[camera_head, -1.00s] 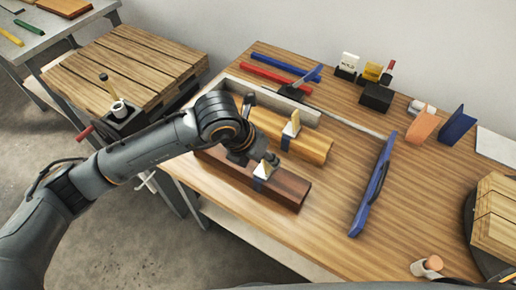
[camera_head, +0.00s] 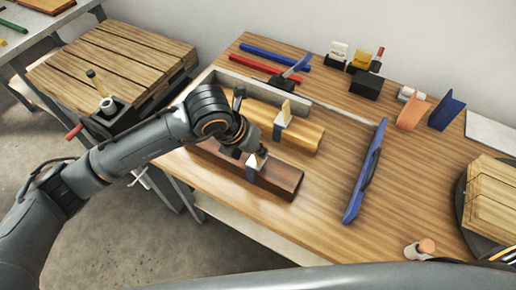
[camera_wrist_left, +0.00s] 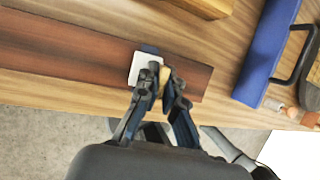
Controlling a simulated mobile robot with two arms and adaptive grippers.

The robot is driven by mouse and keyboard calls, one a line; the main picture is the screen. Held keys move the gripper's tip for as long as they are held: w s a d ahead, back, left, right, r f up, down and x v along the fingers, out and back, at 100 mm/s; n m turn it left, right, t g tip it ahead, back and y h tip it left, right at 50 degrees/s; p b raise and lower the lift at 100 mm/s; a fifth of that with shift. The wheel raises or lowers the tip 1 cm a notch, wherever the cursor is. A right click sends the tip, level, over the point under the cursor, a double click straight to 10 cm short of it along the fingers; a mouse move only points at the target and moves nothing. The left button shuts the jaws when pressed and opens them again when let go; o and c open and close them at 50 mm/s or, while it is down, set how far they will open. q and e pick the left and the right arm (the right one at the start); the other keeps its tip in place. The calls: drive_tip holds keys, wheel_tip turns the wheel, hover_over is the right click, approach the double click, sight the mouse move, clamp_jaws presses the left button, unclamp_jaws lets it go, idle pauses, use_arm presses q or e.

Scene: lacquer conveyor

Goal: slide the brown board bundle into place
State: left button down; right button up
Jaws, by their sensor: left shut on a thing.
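The brown board bundle (camera_head: 282,179) is a long dark reddish block with a blue band and a pale tab on top. It lies near the front left edge of the wooden table, roughly parallel to a yellow-brown bundle (camera_head: 301,134) behind it. A gap shows between the two at their right ends. My left gripper (camera_head: 257,158) is shut on the brown bundle's tab; the wrist view shows the fingers (camera_wrist_left: 165,84) at the tab, above the bundle (camera_wrist_left: 65,58). The brown bundle's left part is hidden behind my left arm. My right gripper is not in view.
A grey rail (camera_head: 262,97) runs behind the bundles. A blue long-edged tool (camera_head: 364,176) stands to their right, with bare tabletop between. Red and blue bars (camera_head: 262,64), a black block (camera_head: 366,84) and small tools lie at the back. A pallet (camera_head: 115,65) is at left.

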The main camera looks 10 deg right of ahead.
use_arm(q)
drive_tip(key=shift+w+a+b, duration=0.4)
drive_tip(key=shift+w+a, duration=0.45)
drive_tip(key=shift+a, duration=0.3)
drive_tip(key=shift+w+a+b, duration=0.35)
drive_tip(key=shift+w+a, duration=0.55)
drive_tip(key=shift+a, duration=0.25)
drive_tip(key=shift+w+a+b, duration=0.4)
drive_tip(key=shift+w+a, duration=0.45)
drive_tip(key=shift+a, duration=0.3)
